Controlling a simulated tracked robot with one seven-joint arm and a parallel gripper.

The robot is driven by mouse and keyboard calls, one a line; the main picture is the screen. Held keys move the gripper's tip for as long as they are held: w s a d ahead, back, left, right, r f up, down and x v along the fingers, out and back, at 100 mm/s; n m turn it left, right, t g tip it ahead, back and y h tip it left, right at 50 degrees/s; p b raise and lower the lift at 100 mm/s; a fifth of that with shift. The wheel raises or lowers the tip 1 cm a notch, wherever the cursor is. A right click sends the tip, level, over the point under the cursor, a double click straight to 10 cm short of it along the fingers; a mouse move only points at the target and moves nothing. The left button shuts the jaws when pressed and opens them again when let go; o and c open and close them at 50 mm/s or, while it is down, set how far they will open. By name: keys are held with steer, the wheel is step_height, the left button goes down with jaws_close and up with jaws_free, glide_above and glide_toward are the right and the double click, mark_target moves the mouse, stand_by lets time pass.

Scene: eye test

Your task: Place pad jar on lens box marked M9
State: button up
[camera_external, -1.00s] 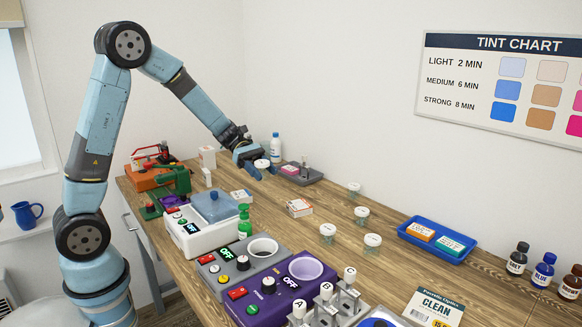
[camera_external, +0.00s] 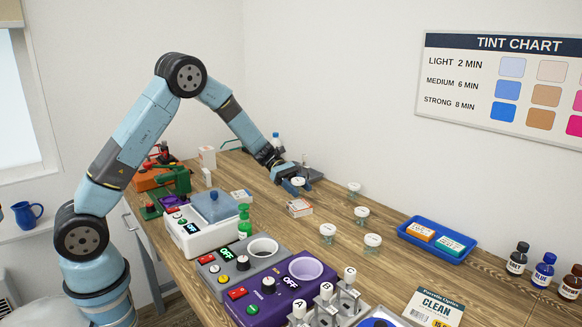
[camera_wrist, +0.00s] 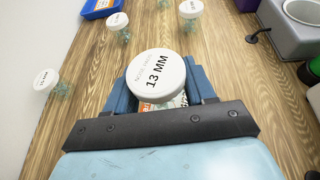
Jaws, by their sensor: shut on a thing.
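My gripper (camera_external: 296,186) is shut on a pad jar with a white lid (camera_external: 298,181). In the wrist view the jar (camera_wrist: 157,72) sits between the blue fingers (camera_wrist: 160,88), its lid reading "13 MM". A white and orange lens box (camera_external: 300,208) lies on the table just below the gripper in the external view. Part of an orange-marked box (camera_wrist: 146,106) shows beneath the jar in the wrist view. Whether the jar touches it I cannot tell. The box's marking is too small to read, so I cannot tell which box is M9.
Several other white-lidded jars, one of them here (camera_external: 354,188), stand to the right. A blue tray (camera_external: 404,235) holds an orange and a teal box. Machines line the front edge.

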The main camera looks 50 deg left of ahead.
steer(key=shift+w+f, duration=0.25)
steer(key=shift+f, duration=0.05)
steer(key=shift+w+f, duration=0.1)
steer(key=shift+f, duration=1.5)
steer(key=o, duration=1)
steer(key=shift+f, duration=0.1)
steer(key=shift+o, duration=0.2)
